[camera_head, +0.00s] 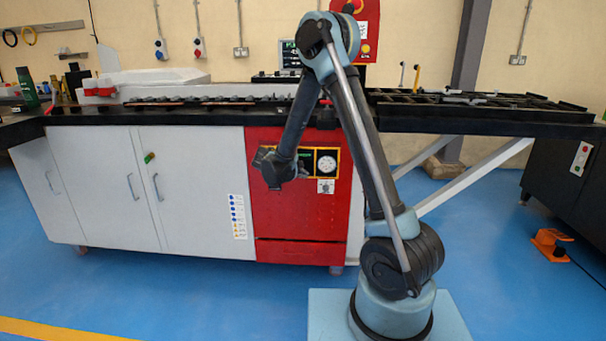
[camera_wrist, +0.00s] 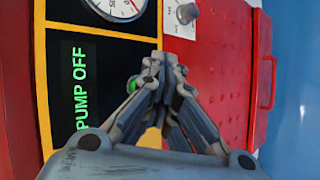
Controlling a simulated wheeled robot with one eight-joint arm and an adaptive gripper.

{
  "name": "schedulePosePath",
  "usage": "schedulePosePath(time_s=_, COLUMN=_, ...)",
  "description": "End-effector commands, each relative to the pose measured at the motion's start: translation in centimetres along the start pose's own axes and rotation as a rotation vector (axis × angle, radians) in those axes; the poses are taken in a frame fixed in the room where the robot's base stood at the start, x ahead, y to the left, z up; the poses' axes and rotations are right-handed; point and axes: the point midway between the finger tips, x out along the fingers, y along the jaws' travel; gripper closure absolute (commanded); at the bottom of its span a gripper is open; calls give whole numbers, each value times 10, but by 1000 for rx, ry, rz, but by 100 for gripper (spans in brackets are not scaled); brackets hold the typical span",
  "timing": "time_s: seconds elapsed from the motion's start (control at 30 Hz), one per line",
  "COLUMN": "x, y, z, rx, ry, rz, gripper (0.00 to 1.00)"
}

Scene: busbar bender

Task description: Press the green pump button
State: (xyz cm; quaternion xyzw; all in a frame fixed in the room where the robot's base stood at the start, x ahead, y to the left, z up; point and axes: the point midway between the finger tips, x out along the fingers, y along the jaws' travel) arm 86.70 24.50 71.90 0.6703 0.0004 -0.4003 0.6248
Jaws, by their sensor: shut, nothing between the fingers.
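The green pump button (camera_wrist: 132,84) shows in the wrist view as a small green edge on the black panel (camera_wrist: 105,54), partly hidden by my fingers. Beside it, a display (camera_wrist: 80,88) reads "PUMP OFF" in green letters, turned sideways. My gripper (camera_wrist: 166,60) is shut and empty, with its fingertips in front of the panel near the button. I cannot tell whether they touch anything. In the head view my gripper (camera_head: 270,176) is at the left part of the yellow-edged panel (camera_head: 306,161) on the red cabinet (camera_head: 300,213), and the button is hidden there.
A pressure gauge (camera_head: 326,165) sits on the panel's right part, with a knob (camera_head: 325,186) below it. White cupboard doors (camera_head: 195,185) stand to the left. The black worktop (camera_head: 190,117) runs above. An orange foot pedal (camera_head: 552,244) lies on the blue floor at right.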

Motion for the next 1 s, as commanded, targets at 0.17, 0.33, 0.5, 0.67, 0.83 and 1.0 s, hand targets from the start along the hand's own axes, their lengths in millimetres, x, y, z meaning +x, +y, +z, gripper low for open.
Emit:
schedulePosePath(time_s=0.17, x=0, y=0, z=0, rx=0, ry=0, rz=0, gripper=100)
schedulePosePath(time_s=0.33, x=0, y=0, z=0, rx=0, ry=0, rz=0, gripper=100)
schedulePosePath(time_s=0.5, x=2, y=2, z=-2, rx=0, ry=0, rz=0, gripper=100)
schedulePosePath(time_s=0.67, x=5, y=5, z=-4, rx=0, ry=0, rz=0, gripper=100)
schedulePosePath(time_s=0.83, x=5, y=5, z=-4, rx=0, ry=0, rz=0, gripper=100)
schedulePosePath(time_s=1.0, x=5, y=5, z=-4, rx=0, ry=0, rz=0, gripper=100)
